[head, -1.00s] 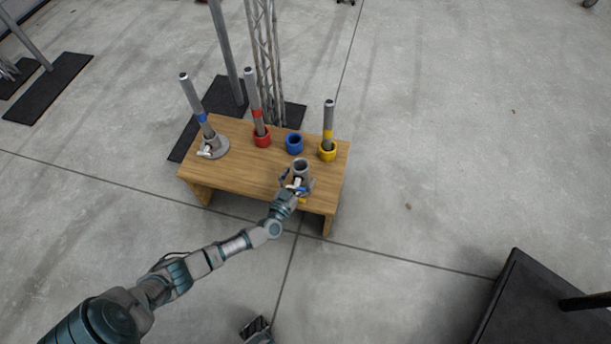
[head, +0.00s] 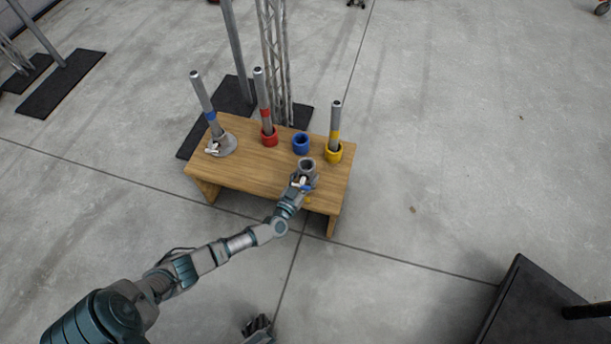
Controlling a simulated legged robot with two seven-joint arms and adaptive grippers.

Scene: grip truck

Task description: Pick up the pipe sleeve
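The pipe sleeve, a short grey open-topped cylinder (head: 307,164), stands at the front right of the wooden table in the head view. My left gripper (head: 302,182) is at its near side, close up against it or touching. White and blue parts show between the gripper and the sleeve; the gripper hides the sleeve's lower part. The fingers are too small to tell whether they are shut on it. My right gripper (head: 257,329) shows partly at the bottom edge, far from the table, with dark fingers and nothing visible in it.
On the wooden table (head: 245,176) stand a blue-banded pipe (head: 203,95) in a grey flanged base (head: 226,148), a red-banded pipe (head: 262,90) in a red ring, an empty blue ring (head: 301,144) and a yellow-banded pipe (head: 335,115) in a yellow ring. A metal truss rises behind.

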